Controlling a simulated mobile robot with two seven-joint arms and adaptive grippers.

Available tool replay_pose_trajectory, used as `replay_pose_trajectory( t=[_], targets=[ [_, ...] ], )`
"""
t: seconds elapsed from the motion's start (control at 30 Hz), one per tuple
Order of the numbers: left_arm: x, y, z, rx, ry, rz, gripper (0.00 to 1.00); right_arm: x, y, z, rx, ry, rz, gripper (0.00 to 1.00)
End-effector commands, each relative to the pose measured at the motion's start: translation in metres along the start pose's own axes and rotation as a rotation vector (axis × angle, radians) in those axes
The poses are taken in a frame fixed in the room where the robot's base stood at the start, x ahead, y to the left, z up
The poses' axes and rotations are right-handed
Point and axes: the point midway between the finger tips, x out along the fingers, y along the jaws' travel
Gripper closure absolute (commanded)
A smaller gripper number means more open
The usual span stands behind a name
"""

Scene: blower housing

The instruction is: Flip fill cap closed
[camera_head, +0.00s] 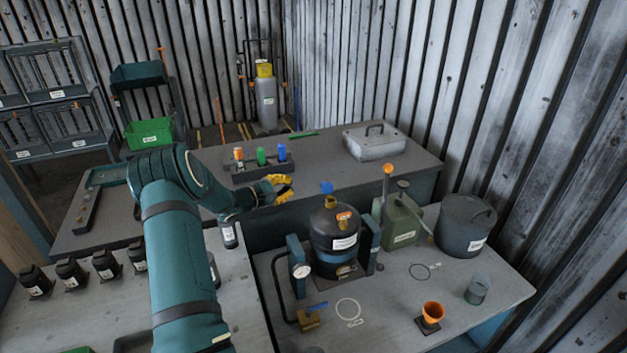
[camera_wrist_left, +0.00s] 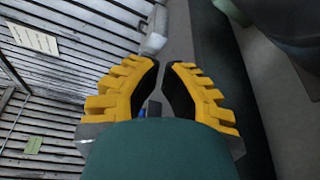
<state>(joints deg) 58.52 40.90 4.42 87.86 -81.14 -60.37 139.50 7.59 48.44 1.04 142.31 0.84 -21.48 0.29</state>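I cannot tell for sure which part is the fill cap. A black tank (camera_head: 333,238) stands upright between blue-grey brackets on the right-hand bench, with a blue handle (camera_head: 326,187) above a brass neck and an orange piece (camera_head: 344,215) on its top. Behind it to the right is a green canister (camera_head: 402,222) with an orange knob (camera_head: 388,168) on a tall stem and a grey slanted part. My left gripper (camera_head: 285,188) is above the rear bench, left of the tank and apart from it. In the left wrist view, its yellow fingers (camera_wrist_left: 162,68) show a narrow empty gap. My right gripper is out of view.
A dark lidded pot (camera_head: 466,224) stands right of the canister. A rack of coloured pieces (camera_head: 262,168) and a metal box (camera_head: 376,143) sit on the rear bench.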

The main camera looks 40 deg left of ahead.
Motion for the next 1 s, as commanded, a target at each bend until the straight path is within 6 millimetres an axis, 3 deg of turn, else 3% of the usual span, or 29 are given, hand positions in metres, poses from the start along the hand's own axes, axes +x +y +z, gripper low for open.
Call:
replay_pose_trajectory(
  t=[0.17, 0.73, 1.0],
  targets=[
    [0.013, -0.001, 0.001, 0.000, -0.003, 0.001, 1.00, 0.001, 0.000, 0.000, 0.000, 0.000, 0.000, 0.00],
    [0.102, -0.001, 0.001, 0.000, -0.002, 0.001, 1.00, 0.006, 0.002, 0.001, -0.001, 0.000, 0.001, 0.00],
    [0.091, 0.001, 0.024, -0.001, 0.000, 0.000, 1.00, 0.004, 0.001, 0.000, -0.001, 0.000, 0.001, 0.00]
  ],
)
